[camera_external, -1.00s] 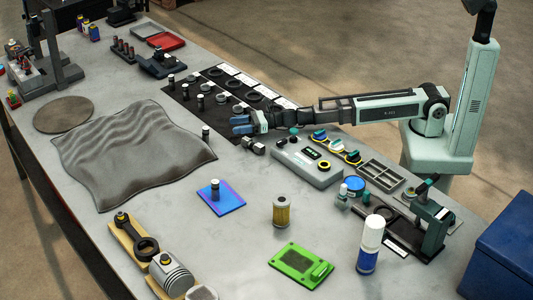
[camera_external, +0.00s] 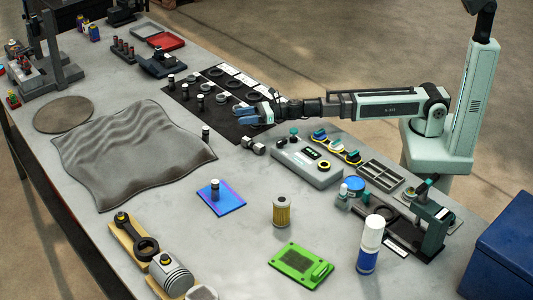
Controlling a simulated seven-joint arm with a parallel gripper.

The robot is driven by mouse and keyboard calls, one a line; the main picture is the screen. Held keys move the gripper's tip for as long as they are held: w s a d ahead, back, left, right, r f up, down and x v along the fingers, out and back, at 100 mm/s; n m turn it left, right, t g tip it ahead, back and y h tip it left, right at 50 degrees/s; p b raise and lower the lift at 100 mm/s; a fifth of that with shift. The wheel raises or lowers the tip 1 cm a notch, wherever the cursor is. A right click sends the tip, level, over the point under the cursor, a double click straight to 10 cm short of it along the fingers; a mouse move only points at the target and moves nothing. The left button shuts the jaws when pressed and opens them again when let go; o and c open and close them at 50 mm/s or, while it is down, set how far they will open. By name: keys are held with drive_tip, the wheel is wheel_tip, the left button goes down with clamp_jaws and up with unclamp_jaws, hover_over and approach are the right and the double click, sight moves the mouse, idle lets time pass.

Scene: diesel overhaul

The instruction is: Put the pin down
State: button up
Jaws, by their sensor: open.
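My gripper (camera_external: 241,114) has blue fingers and is above the right part of the black mat (camera_external: 216,122). It is open, and no pin shows between its fingers. Small upright pin-like pieces with dark and pale bands stand on the mat, one of them at its left side (camera_external: 201,103). A similar piece (camera_external: 206,134) stands at the right edge of the grey cloth, and another (camera_external: 215,188) stands on the blue-purple pad (camera_external: 230,201). A short dark and silver piece (camera_external: 253,145) lies just below the gripper. Which piece is the pin, I cannot tell.
A grey case (camera_external: 308,166) and a sectioned tray (camera_external: 381,174) are right of the gripper. The wrinkled grey cloth (camera_external: 130,150) covers the left middle. A gold filter (camera_external: 281,211) and a green plate (camera_external: 299,264) stand in front. Bare table surrounds the blue-purple pad.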

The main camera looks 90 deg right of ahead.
drive_tip(key=shift+w+f, duration=0.1)
drive_tip(key=shift+f, duration=2.05)
drive_tip(key=shift+w+f, duration=0.1)
approach(206, 136)
drive_tip(key=w+r, duration=0.2)
drive_tip(key=w, duration=0.1)
drive_tip(key=shift+w+a, duration=0.1)
drive_tip(key=shift+w, duration=0.05)
drive_tip(key=shift+d+x, duration=0.15)
drive_tip(key=shift+x, duration=1.15)
drive_tip(key=shift+d+x, duration=0.15)
drive_tip(key=shift+x, duration=1.2)
clamp_jaws()
